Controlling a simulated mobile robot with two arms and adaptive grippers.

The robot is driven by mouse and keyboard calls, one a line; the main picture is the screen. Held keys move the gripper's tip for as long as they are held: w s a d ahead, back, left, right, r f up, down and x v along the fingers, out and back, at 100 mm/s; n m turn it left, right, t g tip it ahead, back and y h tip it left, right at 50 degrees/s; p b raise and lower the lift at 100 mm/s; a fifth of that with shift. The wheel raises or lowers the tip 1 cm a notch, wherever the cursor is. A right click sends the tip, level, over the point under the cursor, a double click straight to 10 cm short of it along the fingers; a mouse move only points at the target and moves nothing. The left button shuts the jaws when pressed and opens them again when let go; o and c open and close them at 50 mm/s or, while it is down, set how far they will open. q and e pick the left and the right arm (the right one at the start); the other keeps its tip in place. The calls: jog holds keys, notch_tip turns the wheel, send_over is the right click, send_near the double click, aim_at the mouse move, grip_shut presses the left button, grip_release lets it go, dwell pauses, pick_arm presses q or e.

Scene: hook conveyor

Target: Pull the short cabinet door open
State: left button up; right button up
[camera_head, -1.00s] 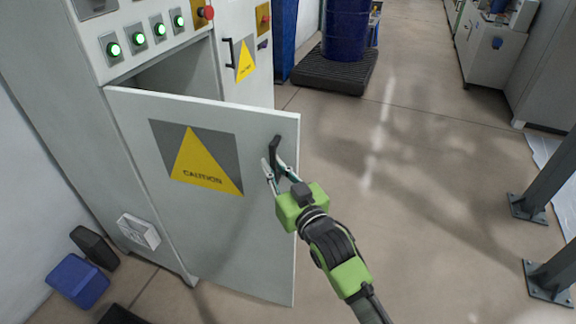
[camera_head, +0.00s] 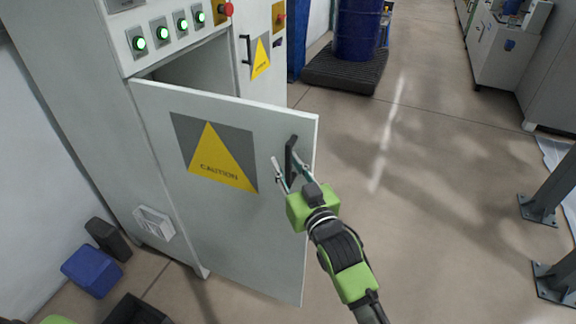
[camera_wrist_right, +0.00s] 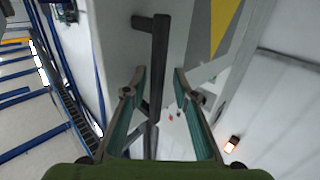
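The short cabinet door (camera_head: 235,235) is grey with a yellow caution triangle and stands open, swung out from the cabinet. Its dark bar handle (camera_head: 291,160) is near the free edge of the door. My right gripper (camera_head: 287,166) is at this handle, with its fingers spread. In the right wrist view the two fingertips (camera_wrist_right: 160,82) are apart, with the handle (camera_wrist_right: 158,60) running between them and gaps on both sides. My left gripper is not in view.
The cabinet (camera_head: 100,140) has several green-lit buttons and a red knob (camera_head: 226,9). A taller door with its own handle (camera_head: 245,50) is behind. Blue (camera_head: 92,270) and black bins (camera_head: 108,239) sit at lower left. The floor right of the door is clear up to grey posts (camera_head: 545,195).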

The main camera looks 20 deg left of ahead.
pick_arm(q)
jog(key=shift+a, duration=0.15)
pick_arm(e)
jog(key=shift+f, duration=0.1)
jog(key=shift+d, duration=0.1)
jog(key=shift+s+d+f, duration=0.1)
jog(key=shift+s+d, duration=0.25)
jog(key=shift+s, duration=0.05)
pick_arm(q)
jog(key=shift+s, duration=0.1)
pick_arm(e)
jog(key=v, duration=1.1)
jog(key=shift+a, duration=0.15)
